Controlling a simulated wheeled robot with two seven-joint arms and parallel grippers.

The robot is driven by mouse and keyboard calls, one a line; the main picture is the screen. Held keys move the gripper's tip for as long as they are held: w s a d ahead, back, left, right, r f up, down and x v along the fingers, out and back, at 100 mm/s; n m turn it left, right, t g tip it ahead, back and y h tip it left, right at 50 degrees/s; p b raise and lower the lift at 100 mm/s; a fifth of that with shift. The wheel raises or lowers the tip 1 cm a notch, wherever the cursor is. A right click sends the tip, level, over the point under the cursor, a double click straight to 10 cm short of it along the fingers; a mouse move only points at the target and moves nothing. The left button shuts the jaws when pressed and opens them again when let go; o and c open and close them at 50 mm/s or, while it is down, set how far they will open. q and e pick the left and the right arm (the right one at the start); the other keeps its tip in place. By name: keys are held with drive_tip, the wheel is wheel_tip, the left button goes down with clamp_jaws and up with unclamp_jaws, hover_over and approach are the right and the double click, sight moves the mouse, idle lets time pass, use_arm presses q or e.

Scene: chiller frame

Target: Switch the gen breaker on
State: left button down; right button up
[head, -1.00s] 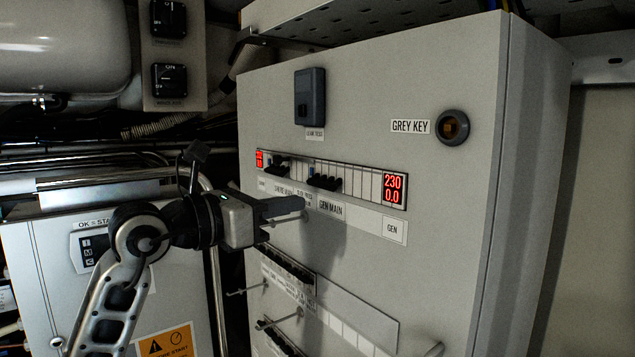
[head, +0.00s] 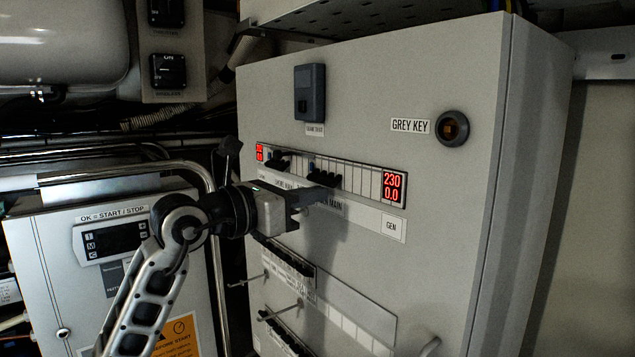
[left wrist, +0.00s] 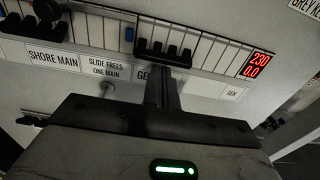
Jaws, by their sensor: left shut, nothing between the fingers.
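The gen main breaker (head: 325,172) is a group of black toggles in the upper breaker row of the grey cabinet; it also shows in the left wrist view (left wrist: 164,52). The GEN MAIN label (head: 333,203) below it is partly covered by my gripper. A red display (head: 393,187) reading 230 and 0.0 is at the row's right end, above a GEN label (head: 391,228). My left gripper (head: 326,192) is shut and empty, its fingertips just below the gen main toggles; in the left wrist view the fingers (left wrist: 161,82) point at them. Whether they touch is unclear. My right gripper is out of view.
Two rods (head: 290,310) stick out lower on the cabinet. A GREY KEY switch (head: 452,129) is at upper right. A controller box (head: 112,240) stands left.

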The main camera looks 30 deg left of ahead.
use_arm(q)
drive_tip(key=shift+r+p, duration=0.7)
drive_tip(key=shift+r, duration=0.35)
drive_tip(key=shift+s+a+f+b, duration=0.15)
drive_tip(key=shift+s+f+b, duration=0.05)
drive_tip(key=shift+s+b, duration=0.2)
drive_tip(key=b+v, duration=0.3)
drive_tip(key=v, duration=0.2)
drive_tip(key=shift+s+f, duration=0.1)
